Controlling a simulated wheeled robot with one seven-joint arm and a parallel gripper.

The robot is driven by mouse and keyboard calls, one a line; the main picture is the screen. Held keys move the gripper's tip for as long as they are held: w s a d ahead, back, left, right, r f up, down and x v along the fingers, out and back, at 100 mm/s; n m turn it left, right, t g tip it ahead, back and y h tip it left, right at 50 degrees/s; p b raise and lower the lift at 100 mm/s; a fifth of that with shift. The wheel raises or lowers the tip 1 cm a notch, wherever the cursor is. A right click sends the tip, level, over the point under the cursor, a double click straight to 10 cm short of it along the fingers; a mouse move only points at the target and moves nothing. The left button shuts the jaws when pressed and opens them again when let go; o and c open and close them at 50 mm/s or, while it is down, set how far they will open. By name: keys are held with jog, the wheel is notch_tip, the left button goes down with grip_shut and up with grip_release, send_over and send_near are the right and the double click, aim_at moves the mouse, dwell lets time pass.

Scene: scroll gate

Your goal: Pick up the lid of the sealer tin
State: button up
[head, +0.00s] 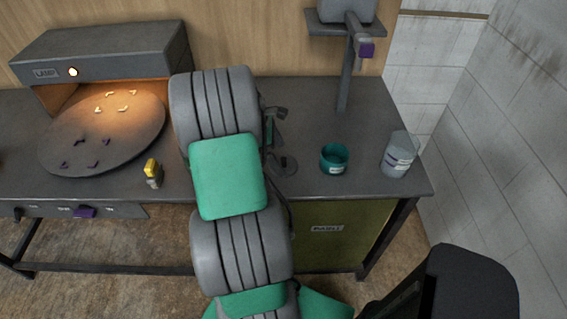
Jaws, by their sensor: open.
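A teal tin (334,159) with a pale label stands upright on the right part of the grey bench, its top looking open. A flat dark grey disc with a small raised knob, which looks like the lid (288,168), lies on the bench to the left of the tin, just right of my arm. My gripper (276,127) is mostly hidden behind my arm; only dark parts show, above the disc in the picture. It is open and I see nothing held. I cannot tell its height above the disc.
A translucent grey jar (398,157) stands near the bench's right edge. A post with a purple-tipped fixture (346,75) rises behind the tin. On the left are a yellow-topped bottle (153,172) and a lit round turntable (70,155) with small pieces.

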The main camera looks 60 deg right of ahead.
aim_at(289, 164)
jog(key=shift+x, duration=1.15)
jog(key=shift+c, duration=0.4)
jog(key=c, duration=1.2)
